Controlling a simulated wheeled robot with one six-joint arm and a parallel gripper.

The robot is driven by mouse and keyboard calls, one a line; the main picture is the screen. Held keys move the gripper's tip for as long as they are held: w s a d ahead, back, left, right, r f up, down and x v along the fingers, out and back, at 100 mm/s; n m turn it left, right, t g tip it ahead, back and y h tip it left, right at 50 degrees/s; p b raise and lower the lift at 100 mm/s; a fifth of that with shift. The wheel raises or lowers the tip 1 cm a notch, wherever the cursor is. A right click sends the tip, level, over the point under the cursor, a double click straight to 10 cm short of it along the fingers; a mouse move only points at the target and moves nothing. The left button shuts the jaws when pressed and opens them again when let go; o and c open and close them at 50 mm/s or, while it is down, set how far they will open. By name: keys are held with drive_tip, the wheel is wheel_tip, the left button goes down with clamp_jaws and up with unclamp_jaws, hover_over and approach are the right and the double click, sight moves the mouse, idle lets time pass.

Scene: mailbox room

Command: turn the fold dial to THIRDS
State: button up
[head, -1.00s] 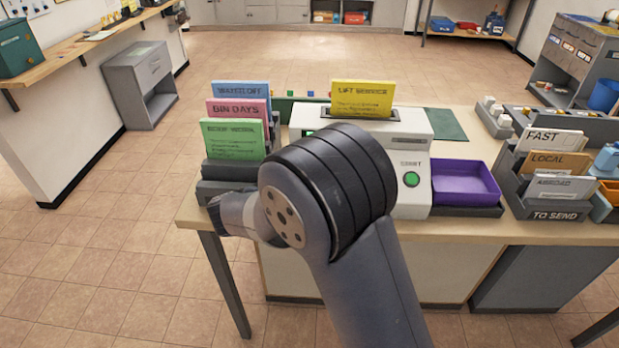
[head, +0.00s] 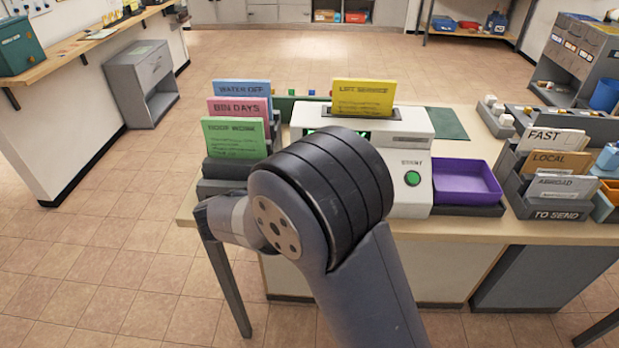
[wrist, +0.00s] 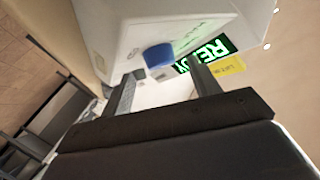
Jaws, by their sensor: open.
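The white folding machine (head: 412,200) stands on the table, its front left part hidden by my arm in the head view. In the wrist view the machine (wrist: 130,30) fills the top, with a green READY display (wrist: 208,53). A blue knob (wrist: 158,57), apparently the fold dial, sticks out of its face; its setting is not readable. My gripper (wrist: 163,84) is open and empty, its two fingers pointing toward the machine on either side of the knob's line, apparently short of it. The gripper and dial are hidden in the head view.
A rack of cards (head: 235,165) stands left of the machine. A yellow card (head: 362,97) stands in its top. The green START button (head: 412,178) and a purple tray (head: 465,182) are at right, then a TO SEND rack (head: 555,214).

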drive_tip(key=v, duration=0.8)
drive_tip(key=shift+w+d, duration=0.1)
drive_tip(key=shift+d, duration=0.05)
drive_tip(key=x, duration=1)
drive_tip(key=shift+w+d, duration=0.2)
drive_tip(key=shift+w, duration=0.05)
drive_tip(key=shift+s+f+t, duration=0.1)
drive_tip(key=shift+t, duration=0.2)
drive_tip(key=shift+a, duration=0.1)
